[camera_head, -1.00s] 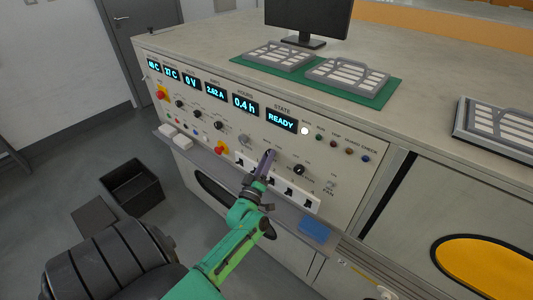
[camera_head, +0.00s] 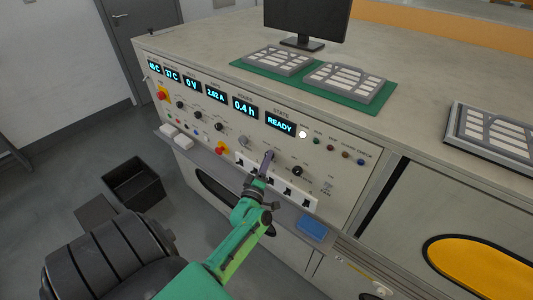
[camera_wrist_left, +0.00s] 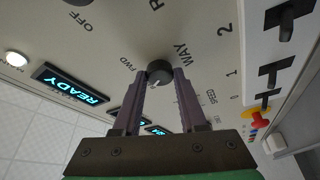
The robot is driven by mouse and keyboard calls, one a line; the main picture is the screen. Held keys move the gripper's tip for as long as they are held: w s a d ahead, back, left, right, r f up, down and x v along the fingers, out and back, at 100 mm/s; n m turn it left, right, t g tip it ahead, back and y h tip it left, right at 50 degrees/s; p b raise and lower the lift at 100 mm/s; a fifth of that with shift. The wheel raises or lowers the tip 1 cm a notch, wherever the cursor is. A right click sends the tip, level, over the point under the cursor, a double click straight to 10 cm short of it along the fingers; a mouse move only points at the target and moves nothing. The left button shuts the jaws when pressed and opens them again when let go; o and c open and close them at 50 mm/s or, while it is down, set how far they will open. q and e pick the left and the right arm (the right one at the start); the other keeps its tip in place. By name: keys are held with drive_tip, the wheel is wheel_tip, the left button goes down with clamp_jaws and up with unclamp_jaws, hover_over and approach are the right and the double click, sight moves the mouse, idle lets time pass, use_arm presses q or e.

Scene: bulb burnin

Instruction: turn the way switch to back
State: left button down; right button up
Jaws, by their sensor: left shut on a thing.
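The way switch (camera_wrist_left: 159,72) is a small round black knob on the pale panel, beside the printed words WAY and FWD in the left wrist view. My left gripper (camera_wrist_left: 160,82) has its two purple fingers on either side of the knob, shut on it. In the head view the left gripper (camera_head: 267,160) reaches the panel below the READY display and hides the knob. I cannot tell which way the knob's pointer faces. My right gripper is in neither view.
A black knob (camera_head: 297,171) sits right of the gripper. A row of black switches on a white strip (camera_head: 274,184) lies just below. A red-and-yellow button (camera_head: 222,149) is to the left. A blue block (camera_head: 312,229) rests on the ledge.

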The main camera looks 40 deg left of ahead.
use_arm(q)
drive_tip(key=shift+c, duration=2.2)
unclamp_jaws()
drive_tip(key=b+v, duration=0.2)
drive_tip(key=v, duration=1.2)
drive_tip(key=shift+s+d+b, duration=0.15)
drive_tip(key=shift+s+b, duration=0.1)
drive_tip(key=shift+b, duration=0.05)
drive_tip(key=shift+f, duration=0.1)
